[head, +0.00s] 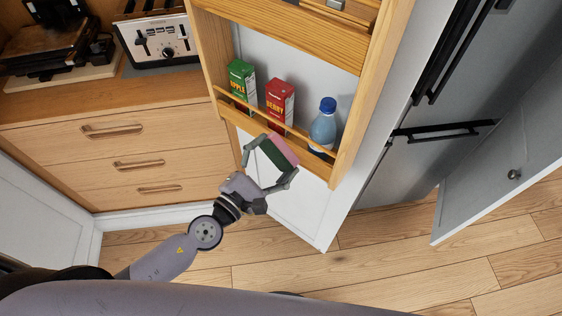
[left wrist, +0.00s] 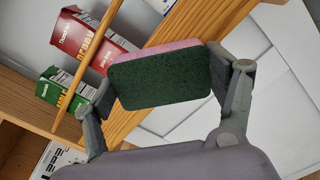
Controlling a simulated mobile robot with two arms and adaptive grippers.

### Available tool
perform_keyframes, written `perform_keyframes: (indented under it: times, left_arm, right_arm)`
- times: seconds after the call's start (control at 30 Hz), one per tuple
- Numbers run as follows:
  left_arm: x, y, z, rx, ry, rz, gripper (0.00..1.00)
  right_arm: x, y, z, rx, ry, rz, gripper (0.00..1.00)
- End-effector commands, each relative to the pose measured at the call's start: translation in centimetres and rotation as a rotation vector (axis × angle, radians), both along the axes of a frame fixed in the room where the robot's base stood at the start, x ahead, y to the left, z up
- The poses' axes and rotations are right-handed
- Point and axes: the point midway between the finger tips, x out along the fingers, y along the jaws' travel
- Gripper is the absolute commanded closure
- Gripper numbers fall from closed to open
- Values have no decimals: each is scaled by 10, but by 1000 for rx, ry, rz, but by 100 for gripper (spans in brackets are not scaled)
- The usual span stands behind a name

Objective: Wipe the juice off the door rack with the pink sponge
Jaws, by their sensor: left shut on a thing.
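The sponge, pink with a dark green scouring side, is held between the fingers of my left gripper (head: 268,163), in front of the door rack's lower shelf. Its pink part (head: 285,149) shows in the head view, and its green side (left wrist: 160,79) faces the camera in the left wrist view. The door rack (head: 344,150) is wooden, on a white door. Its lower shelf holds a green apple carton (head: 241,79), a red berry carton (head: 280,100) and a blue-capped bottle (head: 323,126). I cannot make out any juice. My right gripper does not show.
A toaster (head: 160,42) stands on the wooden counter (head: 100,92) at the left, above drawers. A grey fridge (head: 420,150) and an open cabinet door (head: 510,150) are at the right. The wood floor below is clear.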

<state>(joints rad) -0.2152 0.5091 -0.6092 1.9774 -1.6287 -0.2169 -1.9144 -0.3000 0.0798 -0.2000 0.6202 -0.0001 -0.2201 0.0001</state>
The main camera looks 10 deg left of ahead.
Motion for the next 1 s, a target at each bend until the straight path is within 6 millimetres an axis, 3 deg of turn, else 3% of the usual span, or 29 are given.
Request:
perform_keyframes:
  times: [0.1,0.73,1.0]
  left_arm:
    - [7,12,0,3,-6,6,35]
    - [25,46,-1,2,-3,2,35]
    - [27,50,1,-1,-1,2,36]
  right_arm:
    - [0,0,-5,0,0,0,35]
    - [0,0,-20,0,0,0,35]
    - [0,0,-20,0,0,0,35]
